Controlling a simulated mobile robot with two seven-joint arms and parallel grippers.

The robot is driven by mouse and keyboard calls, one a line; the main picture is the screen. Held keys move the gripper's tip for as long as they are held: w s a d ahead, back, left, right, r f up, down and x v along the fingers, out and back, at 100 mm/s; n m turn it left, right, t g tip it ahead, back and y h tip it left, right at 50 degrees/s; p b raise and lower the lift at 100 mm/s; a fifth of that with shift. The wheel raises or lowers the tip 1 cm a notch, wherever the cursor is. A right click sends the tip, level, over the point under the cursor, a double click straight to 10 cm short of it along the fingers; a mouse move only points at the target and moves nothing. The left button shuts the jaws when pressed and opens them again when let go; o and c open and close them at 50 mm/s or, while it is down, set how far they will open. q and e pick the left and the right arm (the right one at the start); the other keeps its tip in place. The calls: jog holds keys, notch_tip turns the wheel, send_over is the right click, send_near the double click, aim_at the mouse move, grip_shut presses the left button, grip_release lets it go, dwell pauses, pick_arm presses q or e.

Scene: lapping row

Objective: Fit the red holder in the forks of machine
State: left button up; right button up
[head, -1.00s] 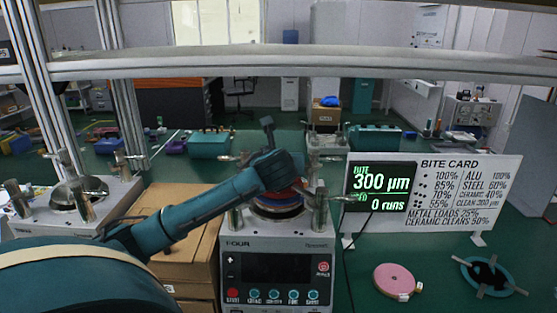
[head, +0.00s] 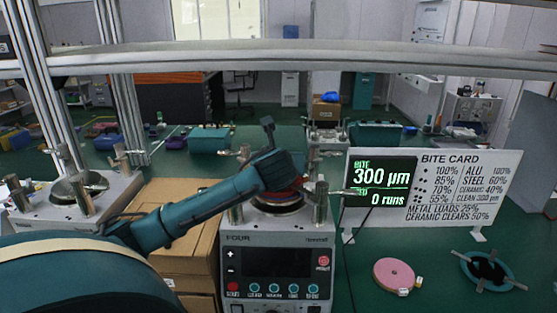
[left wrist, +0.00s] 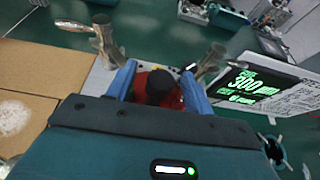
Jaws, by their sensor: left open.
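The red holder (left wrist: 140,84), with a dark knob on top, sits on the plate of the machine labelled FOUR (head: 275,265), between its metal fork posts (head: 320,207). In the head view only a red strip of it shows under my gripper. My left gripper (left wrist: 160,84) is open, with its blue fingers on either side of the holder. Whether the fingers touch it I cannot tell. In the head view the left arm reaches over the machine, and the gripper hides most of the holder. My right gripper is in neither view.
A display (head: 381,185) reading 300 µm and 0 runs stands right of the machine, before a white bite card (head: 465,190). A pink disc (head: 393,275) and a teal ring (head: 487,270) lie on the green surface. Another machine (head: 70,205) stands left, cardboard boxes (head: 185,205) between.

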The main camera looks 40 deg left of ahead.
pick_arm(q)
jog(key=v, duration=0.2)
jog(key=shift+s+d+r, duration=0.1)
jog(key=shift+s+d, duration=0.1)
jog(key=shift+d, duration=0.05)
jog(key=v, duration=1)
jog(key=shift+s, duration=0.25)
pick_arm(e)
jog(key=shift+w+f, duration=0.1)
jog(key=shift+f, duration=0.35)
pick_arm(q)
jog(key=shift+d+r, duration=0.1)
jog(key=shift+d, duration=0.05)
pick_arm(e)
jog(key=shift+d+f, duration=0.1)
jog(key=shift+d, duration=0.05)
